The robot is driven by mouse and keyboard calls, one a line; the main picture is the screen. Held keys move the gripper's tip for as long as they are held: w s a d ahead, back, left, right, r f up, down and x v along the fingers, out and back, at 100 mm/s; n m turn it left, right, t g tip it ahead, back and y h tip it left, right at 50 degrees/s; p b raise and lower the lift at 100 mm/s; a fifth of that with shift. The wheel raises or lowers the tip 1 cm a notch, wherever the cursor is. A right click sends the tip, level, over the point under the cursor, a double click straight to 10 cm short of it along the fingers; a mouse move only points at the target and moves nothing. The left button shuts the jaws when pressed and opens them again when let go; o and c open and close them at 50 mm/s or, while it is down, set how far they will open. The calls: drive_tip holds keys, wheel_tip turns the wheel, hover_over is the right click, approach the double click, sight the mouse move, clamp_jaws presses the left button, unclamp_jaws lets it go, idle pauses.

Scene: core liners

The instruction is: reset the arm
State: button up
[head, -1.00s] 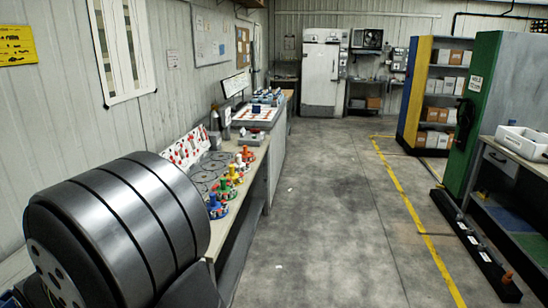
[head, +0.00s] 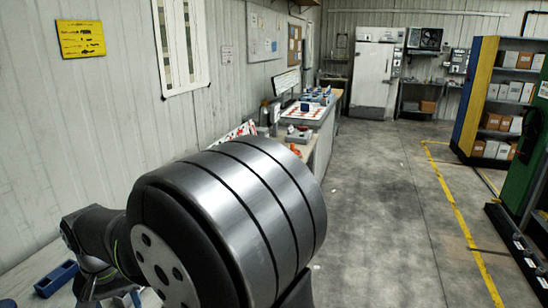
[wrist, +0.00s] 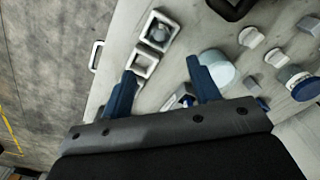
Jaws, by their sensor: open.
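My gripper (wrist: 162,68) shows in the wrist view with its two blue fingers spread wide apart. It is open, and nothing is clamped between the fingers. A pale bench top (wrist: 112,68) lies beyond the fingertips. A square white holder with a round grey piece in it (wrist: 158,33) sits past the gap, and a pale blue-white cylinder (wrist: 218,68) is close by the right finger. In the head view a large grey metal drum of my own arm (head: 235,215) fills the lower middle, and the gripper itself cannot be made out there.
Small round caps and a blue-and-white round piece (wrist: 299,84) lie at right in the wrist view. In the head view a bench (head: 318,140) runs along the left wall, and a blue tray (head: 57,279) is at lower left. The floor (head: 385,200) is clear.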

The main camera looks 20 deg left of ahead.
wheel_tip(320, 180, down, 12)
drive_tip(key=shift+r, duration=0.15)
wheel_tip(320, 180, up, 4)
drive_tip(key=shift+f, duration=0.1)
drive_tip(key=w+d+r, duration=0.7)
drive_tip(key=w+d, duration=0.1)
drive_tip(key=d, duration=0.2)
drive_tip(key=w+d+f+m, duration=0.2)
drive_tip(key=w+d+f, duration=0.3)
drive_tip(key=w, duration=0.4)
drive_tip(key=w+d+f+m, duration=0.2)
drive_tip(key=w+d+f, duration=0.3)
drive_tip(key=w, duration=0.3)
drive_tip(key=w+d+f+m, duration=0.2)
drive_tip(key=w+d+f, duration=0.2)
drive_tip(key=d, duration=0.6)
drive_tip(key=w+d+f+m, duration=0.2)
drive_tip(key=w+d+f, duration=0.3)
drive_tip(key=d+f, duration=0.2)
drive_tip(key=shift+w+d, duration=0.15)
drive_tip(key=shift+d, duration=1.2)
